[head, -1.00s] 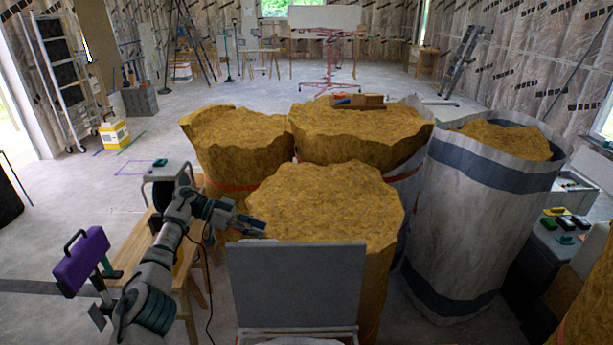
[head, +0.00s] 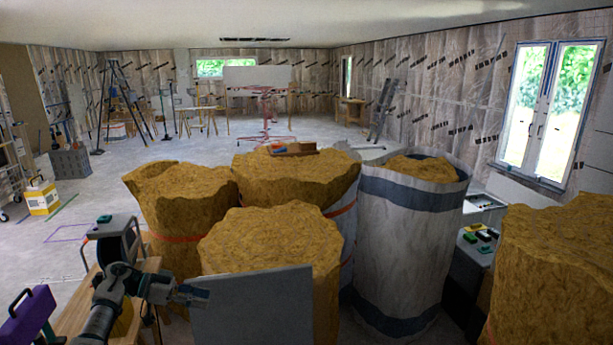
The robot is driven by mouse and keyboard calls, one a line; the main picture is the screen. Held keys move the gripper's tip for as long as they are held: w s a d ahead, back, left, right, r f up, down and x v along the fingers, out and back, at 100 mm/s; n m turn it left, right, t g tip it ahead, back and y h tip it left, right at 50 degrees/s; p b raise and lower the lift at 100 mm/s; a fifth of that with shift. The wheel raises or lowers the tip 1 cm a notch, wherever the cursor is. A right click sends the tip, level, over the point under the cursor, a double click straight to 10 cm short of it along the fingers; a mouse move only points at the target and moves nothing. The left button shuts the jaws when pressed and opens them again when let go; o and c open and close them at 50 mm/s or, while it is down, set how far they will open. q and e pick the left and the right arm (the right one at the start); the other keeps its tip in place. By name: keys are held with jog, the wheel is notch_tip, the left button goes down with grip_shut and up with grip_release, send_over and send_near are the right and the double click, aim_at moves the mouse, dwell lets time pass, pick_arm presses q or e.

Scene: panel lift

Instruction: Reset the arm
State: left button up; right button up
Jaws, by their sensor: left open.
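My left arm comes in from the lower left of the head view. Its gripper (head: 194,296) is open and empty, at the left edge of a grey panel (head: 254,310). The panel stands upright at the bottom centre, in front of the nearest insulation roll (head: 272,240). I cannot tell whether the gripper touches the panel. My right arm and gripper are not in view. Far back, a white panel (head: 257,76) rests on a red lift stand (head: 267,118).
Insulation rolls (head: 185,200) and a large white bag (head: 405,245) crowd the middle. A wooden bench (head: 75,318) and a purple case (head: 28,317) are at lower left. A yellow box (head: 42,200) sits on the floor at left.

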pick_arm(q)
jog(key=w+d+f+n+t+h, duration=0.15)
jog(key=d+f+n+t, duration=0.25)
jog(key=d+f+t, duration=1.2)
jog(key=s+a+f+n+g+y, duration=0.25)
jog(key=s+f+n+y, duration=0.35)
jog(key=s+f, duration=0.4)
jog(key=s+a+f+n+g+y, duration=0.1)
jog(key=s+f+n+g+y, duration=0.25)
jog(key=s+f+y, duration=0.6)
jog(key=s+a+f+m+g, duration=0.1)
jog(key=s+a+g, duration=0.15)
jog(key=s, duration=0.65)
jog(key=s+a+f+g, duration=0.1)
jog(key=s+f+g, duration=0.15)
jog(key=s, duration=0.55)
jog(key=s+a+m+g, duration=0.15)
jog(key=s+g, duration=0.25)
jog(key=s, duration=0.5)
notch_tip(320, 180, down, 22)
jog(key=g, duration=0.1)
jog(key=s+a+f, duration=0.1)
jog(key=s+f, duration=1)
jog(key=f, duration=0.4)
jog(key=shift+s+a+f+g+h, duration=0.2)
jog(key=shift+a+f+g+h, duration=0.1)
jog(key=shift+g+h, duration=0.1)
